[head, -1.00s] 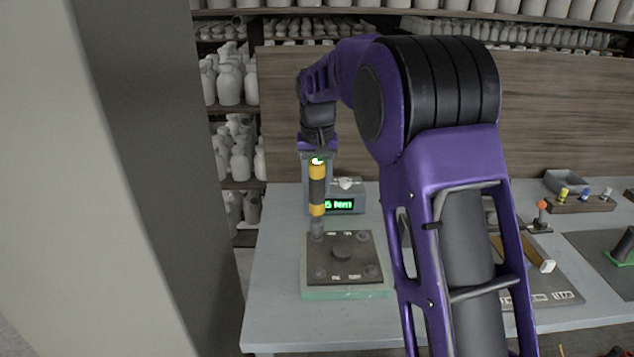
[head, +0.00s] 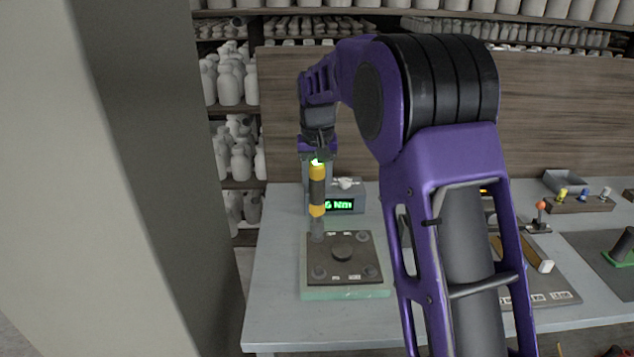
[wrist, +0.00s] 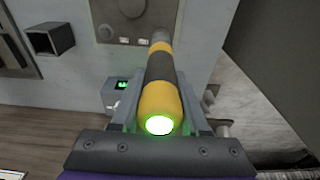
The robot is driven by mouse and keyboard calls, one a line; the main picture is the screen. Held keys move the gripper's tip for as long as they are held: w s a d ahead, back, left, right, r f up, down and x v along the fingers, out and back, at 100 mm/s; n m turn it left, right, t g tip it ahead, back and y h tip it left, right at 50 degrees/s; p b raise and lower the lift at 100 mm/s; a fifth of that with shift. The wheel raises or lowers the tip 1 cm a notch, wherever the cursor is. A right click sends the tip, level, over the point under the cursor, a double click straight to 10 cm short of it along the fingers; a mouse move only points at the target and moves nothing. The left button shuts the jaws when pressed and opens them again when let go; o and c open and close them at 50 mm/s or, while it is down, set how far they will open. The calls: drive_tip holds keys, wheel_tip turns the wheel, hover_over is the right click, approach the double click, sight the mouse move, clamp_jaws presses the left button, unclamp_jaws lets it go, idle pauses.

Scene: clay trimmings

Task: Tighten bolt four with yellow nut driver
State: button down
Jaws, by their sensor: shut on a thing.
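The yellow nut driver (head: 317,203), yellow with a dark grey middle band, stands upright in my gripper (head: 317,160). Its lit green-white end is at the top; the grey socket (head: 317,229) points down at the back-left corner of a dark square plate (head: 334,262). The socket hides the bolt there, so I cannot tell how they meet. Other bolts show at the back right (head: 362,237), front left (head: 319,272) and front right (head: 370,270). In the wrist view the driver (wrist: 160,70) lies between the fingers of my gripper (wrist: 158,108).
A grey box with a green display (head: 339,205) reading in Nm stands behind the plate, partly hidden by the driver. A rack (head: 578,205) holds coloured-top tools at the right. My arm hides the middle of the table (head: 274,275). Shelves of white bottles stand behind.

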sight(317, 168)
drive_tip(key=shift+f+b, duration=0.4)
drive_tip(key=shift+f, duration=0.4)
idle(0.6)
drive_tip(key=shift+f+p, duration=0.25)
drive_tip(key=shift+p, duration=0.3)
idle(1.7)
drive_tip(key=shift+s+f, duration=0.15)
drive_tip(key=shift+f, duration=0.2)
idle(2.3)
wheel_tip(317, 168, up, 2)
drive_tip(key=shift+p, duration=0.85)
drive_tip(key=shift+r, duration=2.3)
drive_tip(key=shift+w, duration=0.2)
